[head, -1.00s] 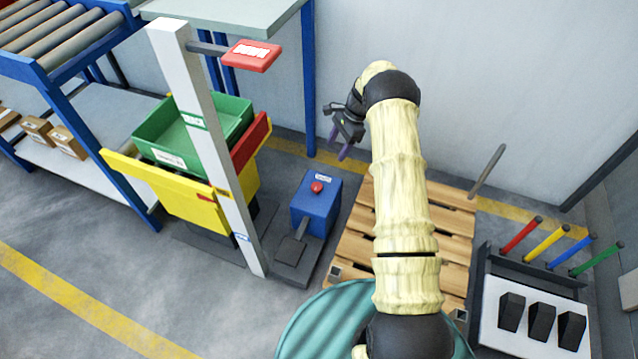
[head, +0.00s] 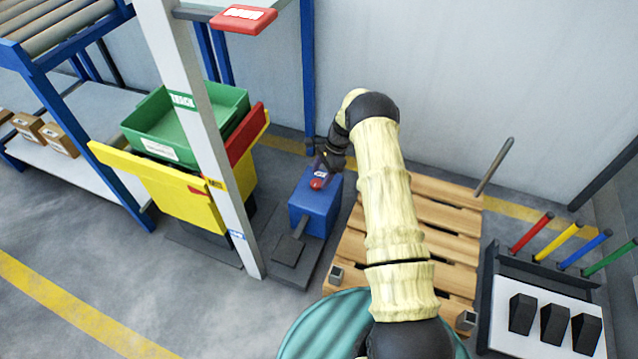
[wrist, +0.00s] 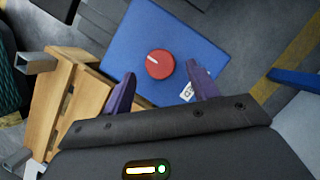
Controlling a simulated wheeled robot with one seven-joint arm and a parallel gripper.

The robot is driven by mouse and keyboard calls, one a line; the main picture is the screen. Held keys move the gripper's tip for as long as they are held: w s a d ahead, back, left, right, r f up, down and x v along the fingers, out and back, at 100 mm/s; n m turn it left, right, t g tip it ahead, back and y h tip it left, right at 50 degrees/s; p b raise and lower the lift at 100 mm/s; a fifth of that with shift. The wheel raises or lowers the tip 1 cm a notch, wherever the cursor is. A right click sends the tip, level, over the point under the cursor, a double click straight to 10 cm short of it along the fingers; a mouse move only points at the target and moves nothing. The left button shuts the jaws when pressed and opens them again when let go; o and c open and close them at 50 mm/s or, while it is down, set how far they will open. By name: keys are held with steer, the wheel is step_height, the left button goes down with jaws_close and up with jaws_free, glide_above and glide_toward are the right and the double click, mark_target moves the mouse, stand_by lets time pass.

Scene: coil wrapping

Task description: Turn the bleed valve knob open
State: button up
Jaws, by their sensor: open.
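The bleed valve knob (head: 316,184) is a round red knob on top of a blue box (head: 312,213). In the wrist view the knob (wrist: 160,64) carries a white line pointing to its upper left. My gripper (wrist: 160,90) is open, its two purple fingers one to each side and slightly short of the knob. I see no contact with the knob. In the head view my gripper (head: 322,165) is over the back part of the box, close to the knob, and partly hidden by my wrist. A white label sits on the box beside the right finger.
A dark pedal base (head: 290,252) lies before the box. A wooden pallet (head: 440,215) is on its right. A white post (head: 195,120) with a red sign and a yellow bin holder (head: 180,200) with a green bin (head: 185,125) stand to the left.

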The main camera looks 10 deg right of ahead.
mark_target(316, 186)
steer(key=shift+b+x, duration=0.35)
steer(key=shift+x, duration=1)
steer(key=c, duration=1)
